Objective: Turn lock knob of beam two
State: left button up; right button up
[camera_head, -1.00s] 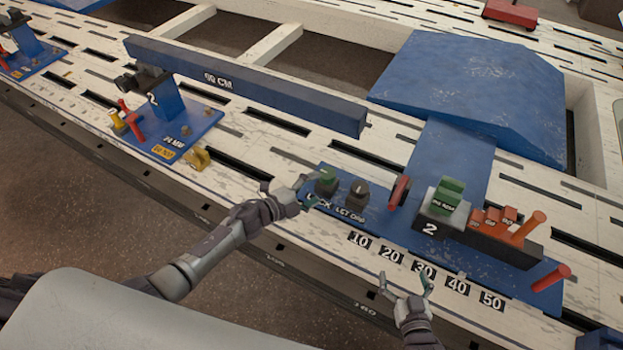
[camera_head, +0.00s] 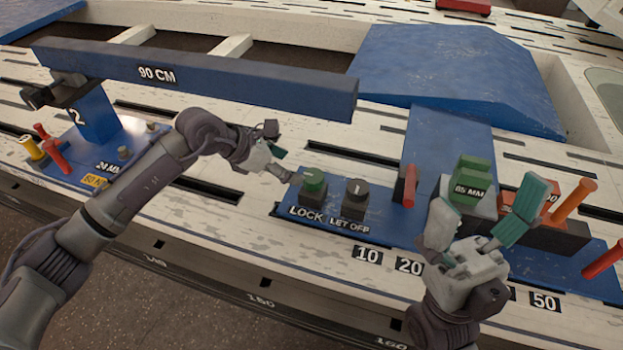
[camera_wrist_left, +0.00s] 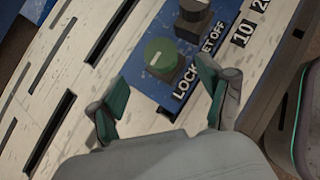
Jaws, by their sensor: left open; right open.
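The green lock knob (camera_head: 313,182) sits on a dark block above the white word LOCK, at the left end of the blue panel (camera_head: 385,225). It also shows in the left wrist view (camera_wrist_left: 160,54), ahead of and between my open fingertips (camera_wrist_left: 157,95). My left gripper (camera_head: 278,165) is open, just left of the knob; the head view does not settle whether it touches it. The dark LET OFF knob (camera_head: 357,192) stands to the right. My right gripper (camera_head: 475,215) is open and empty in front of the 85 MM block (camera_head: 469,192).
The blue 90 CM beam (camera_head: 200,75) extends above my left arm from the stand marked 2 (camera_head: 95,120). A red lever (camera_head: 409,187), an orange handle (camera_head: 573,200) and a red handle (camera_head: 603,258) rise from the panel. The slotted white bench (camera_head: 240,235) is partly bare.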

aim_at(313, 176)
pick_arm(q)
jog(key=b+x, duration=0.2)
jog(key=x, duration=0.6)
jog(key=shift+w+d+f+b, duration=0.25)
jog(key=shift+d+f+b, duration=0.1)
